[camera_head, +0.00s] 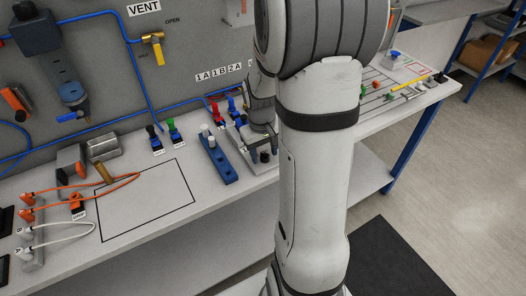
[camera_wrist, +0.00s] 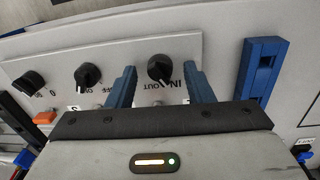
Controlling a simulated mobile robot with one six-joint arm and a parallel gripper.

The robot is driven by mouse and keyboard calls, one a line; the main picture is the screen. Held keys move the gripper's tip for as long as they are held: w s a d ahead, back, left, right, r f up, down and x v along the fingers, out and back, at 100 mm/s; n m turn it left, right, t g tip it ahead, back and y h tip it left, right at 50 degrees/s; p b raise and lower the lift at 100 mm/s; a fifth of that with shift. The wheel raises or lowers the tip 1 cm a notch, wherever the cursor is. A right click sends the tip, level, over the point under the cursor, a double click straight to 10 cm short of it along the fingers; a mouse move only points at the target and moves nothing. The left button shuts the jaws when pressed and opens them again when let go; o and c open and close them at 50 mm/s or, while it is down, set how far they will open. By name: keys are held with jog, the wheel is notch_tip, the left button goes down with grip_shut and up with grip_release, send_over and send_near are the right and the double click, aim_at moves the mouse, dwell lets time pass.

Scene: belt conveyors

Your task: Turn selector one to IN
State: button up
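In the wrist view a pale panel (camera_wrist: 120,56) carries a row of black knobs. The right-hand selector knob (camera_wrist: 160,69) has the words IN and OUT printed beside it. A light line on it points toward the lettering; I cannot tell which word it marks. My gripper (camera_wrist: 161,80) is open, its two blue fingers apart on either side of this knob. I cannot tell whether they touch it. In the head view my arm hides most of the panel and the knob.
Two other knobs, a middle one (camera_wrist: 88,75) and a left one (camera_wrist: 29,84), share the panel. A blue block (camera_wrist: 262,68) stands to its right in the wrist view. In the head view a blue rack (camera_head: 217,160) and small connectors (camera_head: 173,131) are nearby. An outlined bench area (camera_head: 150,205) is clear.

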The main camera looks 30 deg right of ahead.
aim_at(263, 154)
jog(key=shift+r, duration=0.1)
jog(key=r, duration=0.7)
jog(key=shift+a+r, duration=0.25)
jog(key=shift+r, duration=0.05)
dwell(0.3)
